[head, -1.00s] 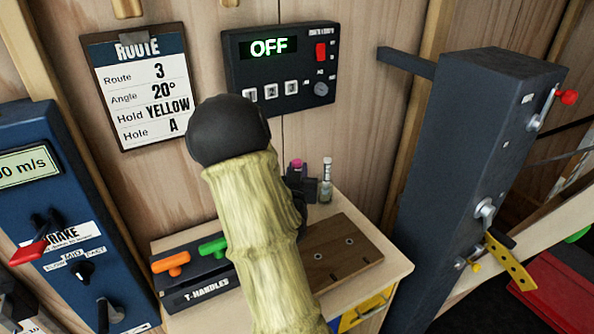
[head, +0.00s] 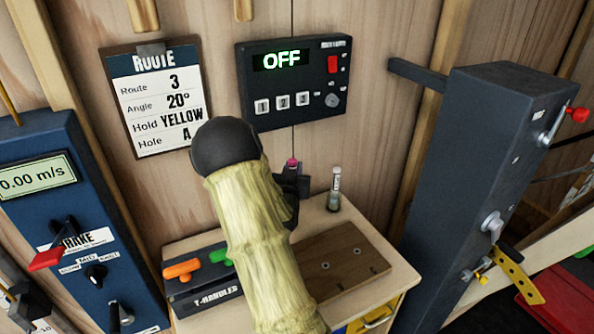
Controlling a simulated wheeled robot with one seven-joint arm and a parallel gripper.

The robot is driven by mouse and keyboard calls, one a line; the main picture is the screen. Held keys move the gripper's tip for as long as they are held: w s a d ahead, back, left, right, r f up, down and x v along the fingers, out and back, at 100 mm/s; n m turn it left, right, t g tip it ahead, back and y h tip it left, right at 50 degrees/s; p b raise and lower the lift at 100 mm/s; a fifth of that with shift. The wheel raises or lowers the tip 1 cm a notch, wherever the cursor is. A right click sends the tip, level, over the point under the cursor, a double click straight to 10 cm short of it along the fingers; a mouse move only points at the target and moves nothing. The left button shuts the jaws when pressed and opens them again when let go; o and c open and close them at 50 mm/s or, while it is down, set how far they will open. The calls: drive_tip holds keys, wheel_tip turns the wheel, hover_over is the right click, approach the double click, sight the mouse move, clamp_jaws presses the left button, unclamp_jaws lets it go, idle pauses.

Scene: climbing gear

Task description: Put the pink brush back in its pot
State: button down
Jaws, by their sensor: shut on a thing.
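My gripper (head: 291,180) is a small dark shape behind my bamboo-textured arm, above the back of the bench. It is shut on the pink brush (head: 292,163), of which only a small pink end shows above the jaws. The rest of the brush is hidden by the gripper and arm. I cannot make out the brush's pot; my arm covers much of the bench. I cannot tell how far the brush is above the bench top.
A small glass vial (head: 335,188) stands just right of the gripper. A brown board (head: 340,262) with holes lies on the bench (head: 396,262). A T-handle holder (head: 205,285) is at the left. A dark post (head: 455,190) stands right; a control box (head: 294,85) showing OFF hangs behind.

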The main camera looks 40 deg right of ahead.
drive_tip(key=shift+w+d+f+p, duration=0.1)
drive_tip(key=shift+w+d+p, duration=0.05)
drive_tip(key=shift+w, duration=0.4)
drive_tip(key=shift+w+d+p, duration=0.1)
drive_tip(key=shift+w+p, duration=0.05)
drive_tip(key=shift+w, duration=0.35)
wheel_tip(320, 180, down, 9)
drive_tip(key=b, duration=0.5)
drive_tip(key=c, duration=1.1)
unclamp_jaws()
drive_tip(key=shift+c, duration=0.2)
drive_tip(key=shift+s+a+f+b, duration=0.1)
drive_tip(key=shift+b, duration=0.2)
drive_tip(key=p+v, duration=0.1)
drive_tip(key=v, duration=1.3)
drive_tip(key=shift+s+a+r+p, duration=0.2)
drive_tip(key=shift+a+r+p, duration=0.05)
drive_tip(key=shift+p, duration=0.05)
